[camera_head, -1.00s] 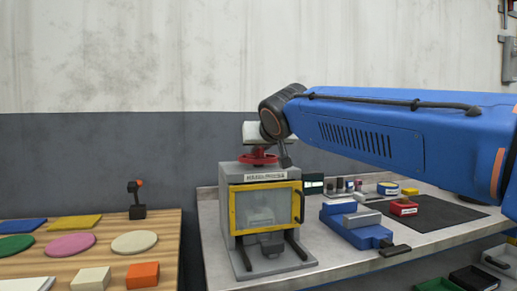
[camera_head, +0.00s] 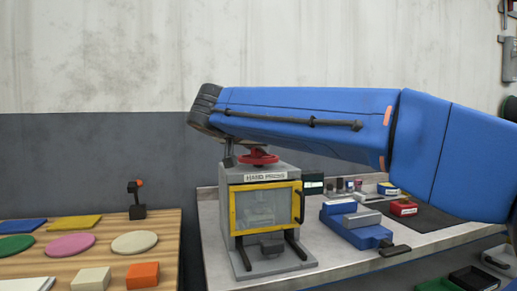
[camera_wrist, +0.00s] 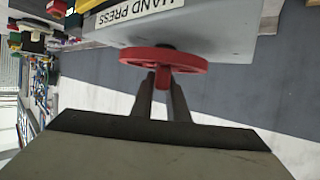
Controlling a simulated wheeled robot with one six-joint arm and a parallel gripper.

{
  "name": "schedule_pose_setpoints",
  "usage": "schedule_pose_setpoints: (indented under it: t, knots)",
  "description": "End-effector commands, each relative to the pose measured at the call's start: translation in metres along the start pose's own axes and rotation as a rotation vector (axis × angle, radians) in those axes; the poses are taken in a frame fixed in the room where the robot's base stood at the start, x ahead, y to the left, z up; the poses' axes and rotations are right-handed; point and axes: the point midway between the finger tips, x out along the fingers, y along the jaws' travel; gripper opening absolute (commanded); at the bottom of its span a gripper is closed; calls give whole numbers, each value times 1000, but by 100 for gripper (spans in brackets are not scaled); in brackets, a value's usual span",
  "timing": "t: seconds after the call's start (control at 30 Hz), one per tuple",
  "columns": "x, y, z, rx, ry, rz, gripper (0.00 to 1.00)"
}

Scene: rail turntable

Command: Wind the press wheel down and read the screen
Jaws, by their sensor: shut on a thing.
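The red press wheel (camera_head: 258,157) sits on top of the grey hand press (camera_head: 229,178), which has a yellow-framed clear front and a HAND PRESS label. My gripper (camera_head: 232,162) reaches down at the wheel's left side, partly hidden under my arm. A small dark screen (camera_head: 313,184) with a pale greenish face stands behind the press to the right. Its text is too small to read.
A blue vise (camera_head: 352,229) and a red box (camera_head: 404,207) stand right of the press on the grey bench (camera_head: 213,252). The wooden table (camera_head: 165,242) at left holds coloured discs and blocks, with a small black joystick (camera_head: 137,204) at its back.

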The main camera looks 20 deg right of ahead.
Motion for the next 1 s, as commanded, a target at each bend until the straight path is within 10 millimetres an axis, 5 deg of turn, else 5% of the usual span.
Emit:
schedule_pose_setpoints:
  t: [0.5, 1.0]
  knots:
    - [2, -2, 2, 171, -4, 428, 0]
    - [1, 0, 2, 253, -4, 625, 0]
